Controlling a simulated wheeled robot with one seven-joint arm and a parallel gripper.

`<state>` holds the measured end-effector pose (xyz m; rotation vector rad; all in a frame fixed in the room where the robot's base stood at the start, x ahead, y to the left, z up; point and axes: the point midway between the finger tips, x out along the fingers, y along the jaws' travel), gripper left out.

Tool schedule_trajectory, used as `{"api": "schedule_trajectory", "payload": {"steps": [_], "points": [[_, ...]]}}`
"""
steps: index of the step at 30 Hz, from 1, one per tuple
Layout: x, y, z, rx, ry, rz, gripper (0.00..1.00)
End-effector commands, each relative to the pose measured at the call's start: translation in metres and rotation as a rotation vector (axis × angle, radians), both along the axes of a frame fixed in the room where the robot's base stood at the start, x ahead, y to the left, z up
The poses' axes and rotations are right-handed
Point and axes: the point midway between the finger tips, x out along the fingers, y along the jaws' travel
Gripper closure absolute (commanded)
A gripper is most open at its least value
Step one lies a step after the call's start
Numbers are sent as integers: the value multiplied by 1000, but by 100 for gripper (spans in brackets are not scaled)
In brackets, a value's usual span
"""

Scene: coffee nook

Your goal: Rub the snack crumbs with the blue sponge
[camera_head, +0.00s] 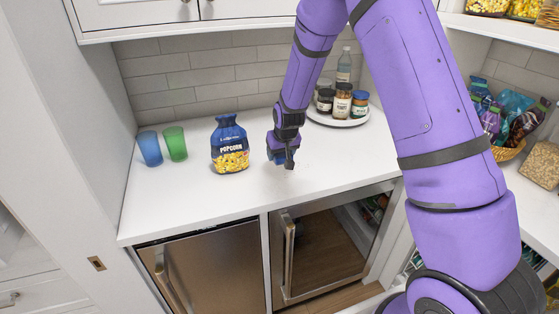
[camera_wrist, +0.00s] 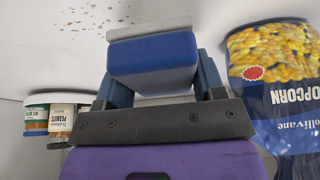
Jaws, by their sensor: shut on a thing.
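My gripper (camera_head: 284,158) is just above the white counter, between the popcorn bag and the round tray of jars. In the wrist view my gripper (camera_wrist: 152,75) is shut on the blue sponge (camera_wrist: 152,56), with a finger on each side of it. A paler grey layer shows along the sponge's far edge. The snack crumbs (camera_wrist: 95,15) are small brown specks scattered on the counter, at the upper left of the wrist view, beyond the sponge and apart from its visible part. I cannot make out the crumbs in the head view.
A blue popcorn bag (camera_head: 229,145) stands left of my gripper, close by in the wrist view (camera_wrist: 280,90). A blue cup (camera_head: 150,148) and a green cup (camera_head: 175,143) stand further left. A round tray (camera_head: 338,121) holds jars and a bottle at the back. The counter front (camera_head: 200,198) is clear.

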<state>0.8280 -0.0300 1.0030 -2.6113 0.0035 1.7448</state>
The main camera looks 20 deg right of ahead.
Motion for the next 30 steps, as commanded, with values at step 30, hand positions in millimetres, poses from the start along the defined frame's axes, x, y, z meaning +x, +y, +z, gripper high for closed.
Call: {"api": "schedule_trajectory", "payload": {"steps": [30], "points": [[5,-5,39,3,-4,3,59]]}}
